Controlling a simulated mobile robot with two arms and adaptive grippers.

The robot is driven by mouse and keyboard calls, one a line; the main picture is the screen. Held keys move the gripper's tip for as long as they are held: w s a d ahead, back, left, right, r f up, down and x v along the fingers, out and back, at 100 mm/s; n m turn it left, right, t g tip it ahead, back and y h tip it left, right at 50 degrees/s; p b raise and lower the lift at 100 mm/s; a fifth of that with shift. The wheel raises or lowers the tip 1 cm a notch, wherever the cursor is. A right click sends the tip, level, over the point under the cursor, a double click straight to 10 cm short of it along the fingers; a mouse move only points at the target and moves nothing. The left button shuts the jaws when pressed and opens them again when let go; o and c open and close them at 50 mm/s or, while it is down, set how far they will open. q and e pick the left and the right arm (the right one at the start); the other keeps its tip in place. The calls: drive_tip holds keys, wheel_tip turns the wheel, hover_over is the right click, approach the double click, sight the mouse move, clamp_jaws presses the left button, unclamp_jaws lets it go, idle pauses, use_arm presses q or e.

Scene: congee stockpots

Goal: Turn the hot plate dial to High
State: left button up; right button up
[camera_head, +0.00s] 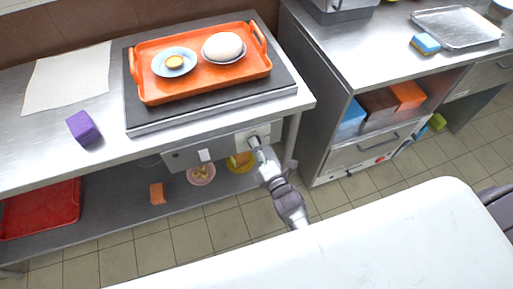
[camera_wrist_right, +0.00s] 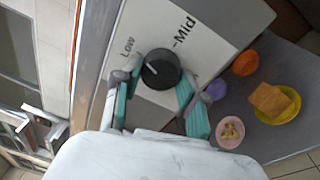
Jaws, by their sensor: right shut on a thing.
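The hot plate (camera_head: 285,83) has a dark top and stands on the steel counter. Its dial (camera_head: 253,139) is on the panel (camera_head: 240,136) at the counter's front. In the right wrist view the dial (camera_wrist_right: 163,66) is a round black knob with a white mark on its left part, toward the "Low" label (camera_wrist_right: 128,46). A "-Mid" label (camera_wrist_right: 184,31) is above it; "High" is not readable. My right gripper (camera_head: 257,149) is at the panel, its teal-padded fingers (camera_wrist_right: 155,93) shut on the dial from both sides. My left gripper is out of view.
An orange tray (camera_head: 151,97) with a plate and a bowl sits on the hot plate. A purple block (camera_head: 84,127) and a white cloth (camera_head: 66,78) lie to the left. Plates of food stand on the shelf below. A steel cabinet (camera_head: 325,130) stands to the right.

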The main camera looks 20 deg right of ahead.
drive_tip(key=shift+r+m+h, duration=0.1)
drive_tip(key=shift+m+h, duration=0.6)
drive_tip(key=shift+m, duration=5)
drive_tip(key=shift+f+m+h, duration=0.1)
drive_tip(key=shift+m+h, duration=0.6)
drive_tip(key=shift+m, duration=5)
drive_tip(key=shift+r+m+h, duration=0.1)
drive_tip(key=shift+m+h, duration=0.6)
drive_tip(key=shift+m, duration=5)
